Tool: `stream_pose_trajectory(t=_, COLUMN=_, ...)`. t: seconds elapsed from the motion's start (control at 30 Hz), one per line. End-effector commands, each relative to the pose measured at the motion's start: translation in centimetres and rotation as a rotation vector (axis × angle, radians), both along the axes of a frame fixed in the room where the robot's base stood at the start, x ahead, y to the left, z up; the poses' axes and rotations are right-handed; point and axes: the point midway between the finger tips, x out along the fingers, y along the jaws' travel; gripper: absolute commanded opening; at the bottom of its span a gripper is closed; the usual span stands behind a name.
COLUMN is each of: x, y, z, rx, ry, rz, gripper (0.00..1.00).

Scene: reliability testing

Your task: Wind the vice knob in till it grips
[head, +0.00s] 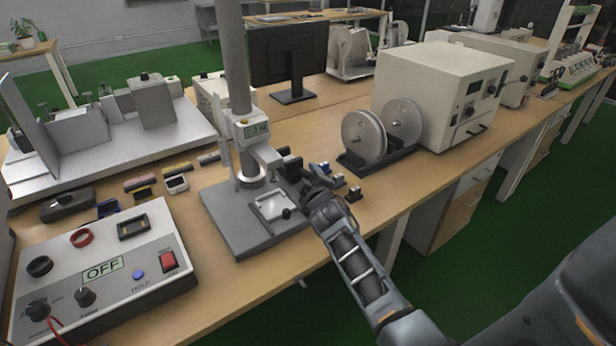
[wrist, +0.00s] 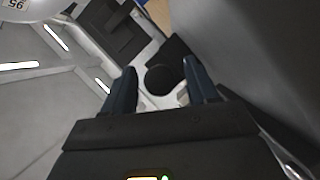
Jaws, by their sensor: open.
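In the wrist view a round black knob (wrist: 160,79) lies between the two dark blue fingers of my gripper (wrist: 160,68). The fingers are open, with a visible gap on each side of the knob. A black block (wrist: 176,52) sits just behind the knob. In the head view my gripper (head: 308,182) is at the right side of the grey test stand (head: 235,220), close to its column. My own wrist partly hides this spot, so I cannot make out the fingertips or the vice jaws there.
A small black knob (head: 286,213) shows by a pale plate on the stand's base. A control box (head: 105,275) reading OFF stands front left. Twin discs (head: 382,133) and a cream instrument (head: 440,92) stand to the right. Small dark blue items lie right of my gripper.

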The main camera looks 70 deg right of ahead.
Motion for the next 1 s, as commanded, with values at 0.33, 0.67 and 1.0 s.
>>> stream_pose_trajectory(t=0.33, x=0.54, y=-0.72, z=-0.18, rx=0.0, ry=0.0, rz=0.001, gripper=0.58)
stream_pose_trajectory(t=0.67, x=0.53, y=-0.7, z=-0.19, rx=0.0, ry=0.0, rz=0.0, gripper=0.32)
stream_pose_trajectory(t=1.0, x=0.51, y=-0.71, z=-0.16, rx=0.0, ry=0.0, rz=0.0, gripper=0.05)
